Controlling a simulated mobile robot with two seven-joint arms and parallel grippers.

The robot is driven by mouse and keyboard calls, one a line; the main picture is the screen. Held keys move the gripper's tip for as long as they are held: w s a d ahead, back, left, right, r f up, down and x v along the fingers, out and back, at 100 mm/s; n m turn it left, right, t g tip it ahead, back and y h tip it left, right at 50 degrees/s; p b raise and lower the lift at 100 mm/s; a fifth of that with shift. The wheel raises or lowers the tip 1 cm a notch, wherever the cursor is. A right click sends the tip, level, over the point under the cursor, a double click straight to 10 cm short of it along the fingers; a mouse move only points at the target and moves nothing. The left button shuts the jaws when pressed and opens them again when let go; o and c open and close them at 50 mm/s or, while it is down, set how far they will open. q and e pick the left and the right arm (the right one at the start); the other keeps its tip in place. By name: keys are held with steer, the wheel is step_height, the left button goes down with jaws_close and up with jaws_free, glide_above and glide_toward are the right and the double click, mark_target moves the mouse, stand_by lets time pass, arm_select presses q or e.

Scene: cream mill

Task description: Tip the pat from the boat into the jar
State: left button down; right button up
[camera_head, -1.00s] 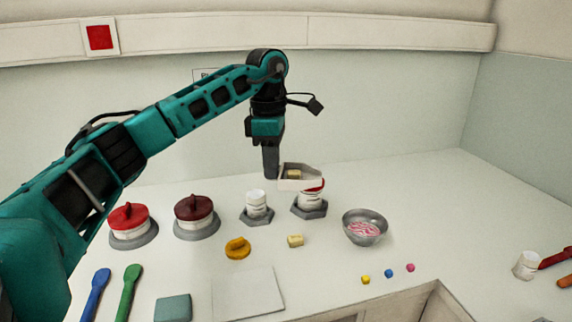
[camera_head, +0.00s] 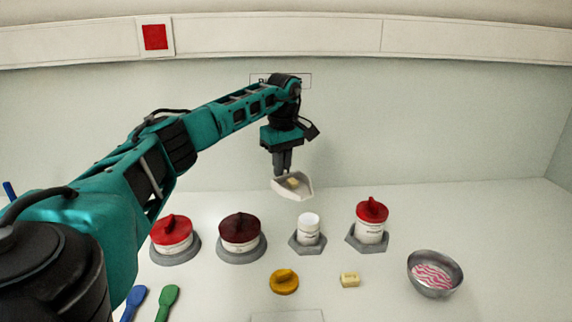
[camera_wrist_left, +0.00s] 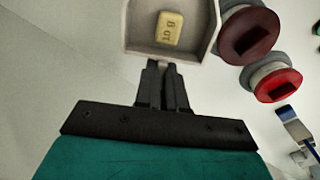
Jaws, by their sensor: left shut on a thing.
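My left gripper (camera_head: 282,172) is shut on the white boat (camera_head: 303,190) and holds it in the air. A pale yellow pat (camera_head: 293,182) lies in the boat. The left wrist view shows the boat (camera_wrist_left: 140,22) at the fingertips (camera_wrist_left: 163,68), with the stamped pat (camera_wrist_left: 168,29) inside. In the head view a narrow white jar (camera_head: 308,231) with no coloured lid stands on a grey hexagonal base, below and slightly right of the boat. The boat is apart from it. My right gripper is not in view.
A red-lidded jar (camera_head: 371,226) stands right of the white jar. Two wide jars, dark-red-lidded (camera_head: 239,236) and red-lidded (camera_head: 172,236), stand left. A yellow lid (camera_head: 284,282), another pat (camera_head: 350,280) and a metal bowl (camera_head: 436,276) are in front. Two spatulas (camera_head: 167,302) lie front left.

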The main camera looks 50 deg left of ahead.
arm_select(q)
steer(key=shift+s+d+f+y, duration=0.1)
steer(key=shift+d+f+y, duration=0.15)
steer(key=shift+f+y, duration=0.35)
steer(key=shift+d, duration=0.1)
steer(key=shift+s+d+r+t+y, duration=0.15)
steer(key=shift+d+r+y, duration=0.2)
steer(key=shift+y, duration=0.3)
steer(key=shift+w+d+r+t+y, duration=0.1)
steer(key=shift+d+r+t+y, duration=0.2)
steer(key=shift+y, duration=0.4)
steer(key=shift+s+d+r+t+y, duration=0.1)
steer(key=shift+d+r+y, duration=0.3)
steer(key=shift+y, duration=0.25)
steer(key=shift+s+d+r+y, duration=0.1)
steer(key=shift+d+r+y, duration=0.3)
steer(key=shift+d+y, duration=0.4)
steer(key=shift+s+d+r+y, duration=0.1)
steer(key=shift+d+r+y, duration=0.3)
steer(key=shift+d+y, duration=0.4)
steer(key=shift+s+d+r+t+y, duration=0.1)
steer(key=shift+d+r+t+y, duration=0.1)
steer(key=shift+d+y, duration=0.3)
steer(key=shift+d+r+t+y, duration=0.15)
steer(key=shift+d+y, duration=0.1)
steer(key=shift+y, duration=0.45)
steer(key=shift+r, duration=0.1)
step_height(320, 180, up, 3)
steer(key=shift+f, duration=0.1)
